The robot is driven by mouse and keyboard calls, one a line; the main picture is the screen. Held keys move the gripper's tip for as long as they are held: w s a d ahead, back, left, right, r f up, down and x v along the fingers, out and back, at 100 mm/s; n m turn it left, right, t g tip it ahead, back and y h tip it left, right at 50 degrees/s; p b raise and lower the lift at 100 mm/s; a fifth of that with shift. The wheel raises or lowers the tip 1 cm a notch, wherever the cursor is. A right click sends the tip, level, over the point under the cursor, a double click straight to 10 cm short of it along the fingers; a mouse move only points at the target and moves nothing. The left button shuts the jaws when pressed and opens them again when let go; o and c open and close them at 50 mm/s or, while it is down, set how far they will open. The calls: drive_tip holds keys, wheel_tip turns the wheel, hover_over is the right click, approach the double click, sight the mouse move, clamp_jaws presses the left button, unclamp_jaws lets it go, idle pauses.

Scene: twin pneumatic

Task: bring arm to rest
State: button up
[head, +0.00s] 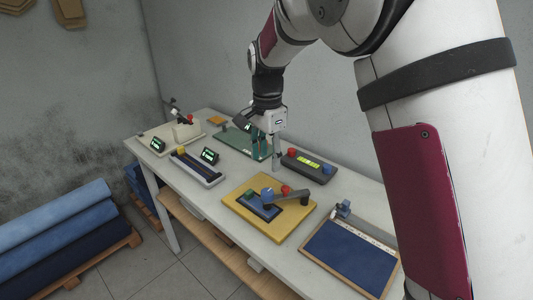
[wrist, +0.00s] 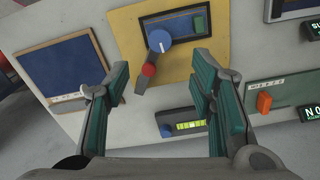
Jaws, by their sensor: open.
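My gripper (head: 262,148) hangs from my arm above the back middle of the workbench (head: 215,195) in the head view. In the wrist view its two green-padded fingers (wrist: 160,92) stand wide apart with nothing between them but the bench below. The gripper is open and empty. In the head view it hides part of a green board (head: 232,137) behind it. My upper arm fills the right side of the head view.
A yellow panel (head: 240,212) with a red-and-blue lever, a framed blue board (head: 345,262) and a dark box with a lit display (head: 300,162) lie on the bench. Small screens (head: 209,155) stand at left. Blue rolls (head: 55,222) lie on a floor pallet. Walls stand close behind.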

drive_tip(key=s+d+r+n+t+y, duration=0.1)
drive_tip(key=s+d+r+n, duration=0.2)
drive_tip(key=s+d+r, duration=0.3)
drive_tip(key=s+d+r+n+t, duration=0.1)
drive_tip(key=s+d+r+n, duration=0.25)
drive_tip(key=s+r, duration=0.4)
drive_tip(key=s+d+f+n+t, duration=0.1)
drive_tip(key=s+d+n, duration=0.1)
drive_tip(key=s, duration=0.6)
drive_tip(key=s+d+f+n+t+h, duration=0.1)
drive_tip(key=s+d+n+t, duration=0.1)
drive_tip(key=s, duration=0.7)
drive_tip(key=shift+s+d+f+n, duration=0.2)
drive_tip(key=shift+d+n, duration=0.35)
drive_tip(key=shift+d, duration=0.45)
